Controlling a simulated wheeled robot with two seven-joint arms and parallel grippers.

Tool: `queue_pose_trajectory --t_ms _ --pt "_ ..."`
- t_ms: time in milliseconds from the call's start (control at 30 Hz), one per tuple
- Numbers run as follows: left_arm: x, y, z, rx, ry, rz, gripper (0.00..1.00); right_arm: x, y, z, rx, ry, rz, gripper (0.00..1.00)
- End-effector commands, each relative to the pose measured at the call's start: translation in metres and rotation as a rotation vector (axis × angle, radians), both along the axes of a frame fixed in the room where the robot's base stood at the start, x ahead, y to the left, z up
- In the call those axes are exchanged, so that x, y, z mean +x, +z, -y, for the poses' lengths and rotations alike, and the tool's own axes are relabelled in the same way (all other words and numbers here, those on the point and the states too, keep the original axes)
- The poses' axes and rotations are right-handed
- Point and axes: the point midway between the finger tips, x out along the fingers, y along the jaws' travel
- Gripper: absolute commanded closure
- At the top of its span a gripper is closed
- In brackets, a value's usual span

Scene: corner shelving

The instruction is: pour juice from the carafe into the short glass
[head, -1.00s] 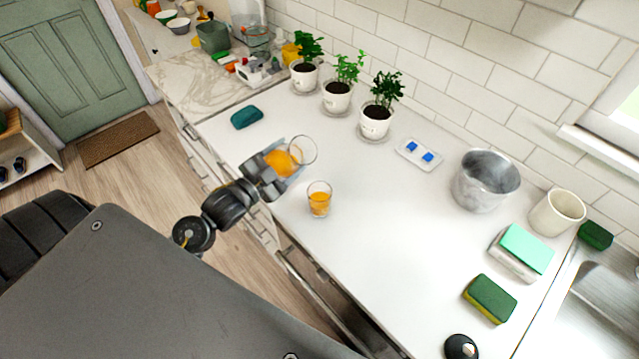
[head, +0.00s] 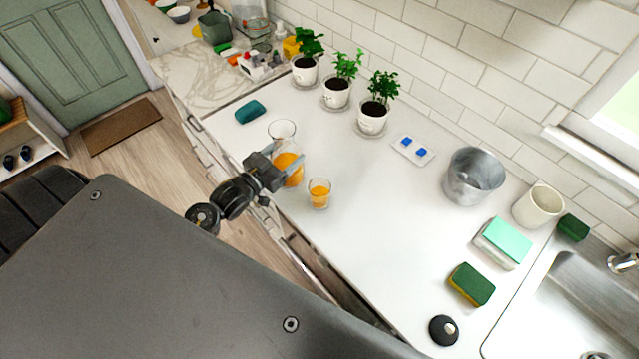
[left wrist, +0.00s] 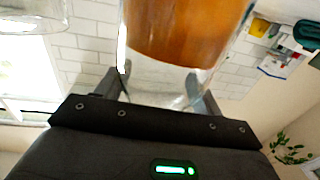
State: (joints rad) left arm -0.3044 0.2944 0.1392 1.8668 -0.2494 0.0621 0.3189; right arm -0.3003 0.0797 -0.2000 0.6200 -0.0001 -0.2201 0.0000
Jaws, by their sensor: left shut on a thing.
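The clear carafe (head: 288,162) has orange juice in its lower part and is about upright in the head view. My left gripper (head: 283,173) is shut around it. In the left wrist view the carafe (left wrist: 185,35) fills the top middle, between the two fingers. The short glass (head: 319,194) stands on the counter just right of the carafe, apart from it, with orange juice inside. A clear glass edge (left wrist: 30,12) shows at the upper left of the wrist view. Whether the carafe's base touches the counter is hard to tell. My right gripper is out of view.
Three potted plants (head: 373,118) line the wall behind. A teal item (head: 250,111) lies left of the carafe. A blue-and-white tray (head: 413,149), metal pot (head: 472,176), cream cup (head: 538,206) and sponges (head: 471,284) stand to the right. The counter middle is clear.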

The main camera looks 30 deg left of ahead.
Motion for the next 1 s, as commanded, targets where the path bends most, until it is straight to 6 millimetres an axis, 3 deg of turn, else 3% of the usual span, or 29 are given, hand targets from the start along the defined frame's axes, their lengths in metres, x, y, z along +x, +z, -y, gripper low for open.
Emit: queue_pose_trajectory --t_ms 133,400,1000 --pt "0.001 0.028 0.0 0.001 0.0 0.008 0.87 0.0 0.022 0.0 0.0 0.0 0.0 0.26" --pt "0.001 0.055 0.0 0.005 0.0 0.009 0.87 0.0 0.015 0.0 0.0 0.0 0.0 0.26" --pt "0.0 0.061 0.0 0.002 0.0 0.008 0.87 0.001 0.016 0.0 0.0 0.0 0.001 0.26"
